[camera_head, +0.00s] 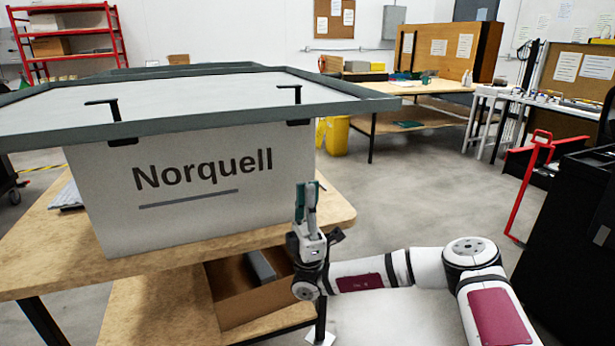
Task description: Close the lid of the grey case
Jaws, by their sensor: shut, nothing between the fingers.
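The case (200,205) is a pale grey box with "Norquell" in dark letters on its front, standing on a wooden table. Its wide lid (330,108) has a dark grey-green rim and a pale top panel. The lid lies roughly level over the box and overhangs its front and sides. Whether it is fully seated I cannot tell. Two black latches (110,120) show at the front rim, their upper arms standing above it. My gripper (306,192) is shut and empty, fingers pointing up, in front of the case's lower right corner and below the lid rim.
The wooden table (335,212) has a shelf below with an open cardboard box (240,300). A red-handled cart (540,150) and a black cabinet (575,230) stand at the right. A yellow bin (337,135) is behind the case. Open floor lies right of the table.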

